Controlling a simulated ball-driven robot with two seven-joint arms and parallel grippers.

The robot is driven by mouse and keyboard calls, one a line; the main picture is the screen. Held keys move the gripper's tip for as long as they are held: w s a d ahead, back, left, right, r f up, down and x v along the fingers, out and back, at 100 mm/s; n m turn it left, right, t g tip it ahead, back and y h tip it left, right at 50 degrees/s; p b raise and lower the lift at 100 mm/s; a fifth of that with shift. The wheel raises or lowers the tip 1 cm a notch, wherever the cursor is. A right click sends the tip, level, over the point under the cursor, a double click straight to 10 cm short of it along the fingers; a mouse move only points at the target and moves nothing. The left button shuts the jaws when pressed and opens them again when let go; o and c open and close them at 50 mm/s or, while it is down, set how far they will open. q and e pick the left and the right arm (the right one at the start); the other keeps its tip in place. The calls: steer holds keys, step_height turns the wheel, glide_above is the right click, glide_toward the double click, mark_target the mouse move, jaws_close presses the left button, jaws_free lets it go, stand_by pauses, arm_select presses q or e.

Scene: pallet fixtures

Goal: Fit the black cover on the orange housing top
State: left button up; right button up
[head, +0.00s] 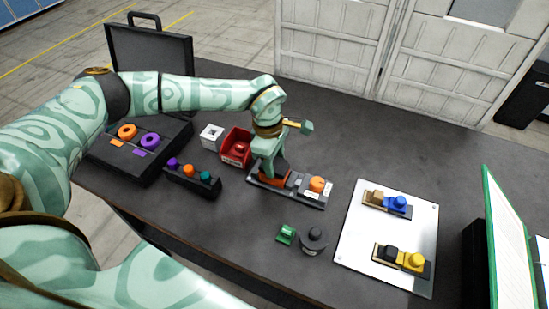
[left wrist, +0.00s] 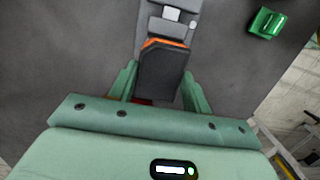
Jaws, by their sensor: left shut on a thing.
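The orange housing (head: 274,178) stands on the left part of a grey pallet fixture (head: 302,199). An orange round part (head: 317,184) sits at the pallet's right end. My left gripper (head: 268,165) is right above the housing, pointing down. In the left wrist view, the black cover (left wrist: 163,72) lies between the gripper's two fingers (left wrist: 159,78), and the gripper is shut on it. A thin orange strip of the housing (left wrist: 165,43) shows along the cover's far edge. Whether the cover is fully seated cannot be told. My right gripper is not in view.
A red bin (head: 235,157) and a white block (head: 211,132) stand left of the gripper. A rack of coloured knobs (head: 195,188) and an open black case (head: 125,160) are further left. A green part (head: 286,234), a dark round part (head: 312,247) and a pale plate (head: 362,250) lie nearer.

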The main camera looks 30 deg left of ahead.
arm_select(q)
steer(key=shift+f, duration=0.1)
steer(key=o, duration=1)
steer(key=shift+c, duration=1.1)
steer(key=shift+r+p, duration=3.35)
steer(key=shift+r, duration=0.7)
steer(key=shift+f, duration=0.1)
